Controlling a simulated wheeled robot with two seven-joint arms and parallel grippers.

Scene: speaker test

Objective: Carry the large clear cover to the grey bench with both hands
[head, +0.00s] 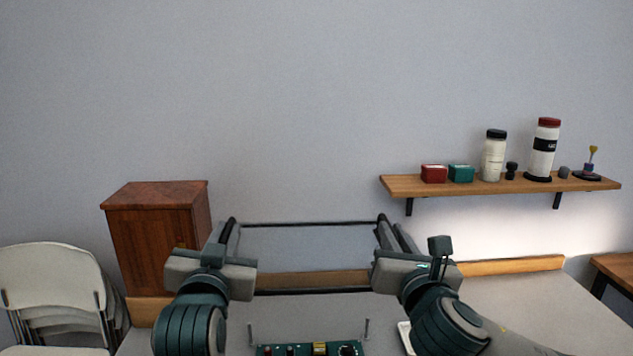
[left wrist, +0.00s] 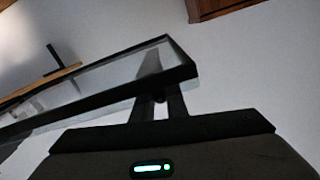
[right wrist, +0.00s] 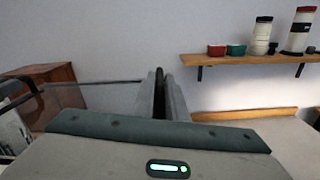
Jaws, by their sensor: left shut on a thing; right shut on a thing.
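The large clear cover (head: 305,224) is a see-through box with thin black edges, held up between my two grippers in the head view. My left gripper (head: 229,236) is shut on its left side, and my right gripper (head: 384,236) is shut on its right side. In the left wrist view the cover's black rim (left wrist: 120,98) runs into the fingers. In the right wrist view a dark edge of the cover (right wrist: 112,82) runs left from the fingers. The grey bench top (head: 520,300) lies below and beyond, with a wooden strip along its back.
A green circuit board (head: 310,349) sits at the bottom edge between my arms. A wooden shelf (head: 400,186) with bottles and small boxes is on the wall at right. A wooden cabinet (head: 150,240) and stacked white chairs (head: 50,275) stand at left. The bench's right side looks clear.

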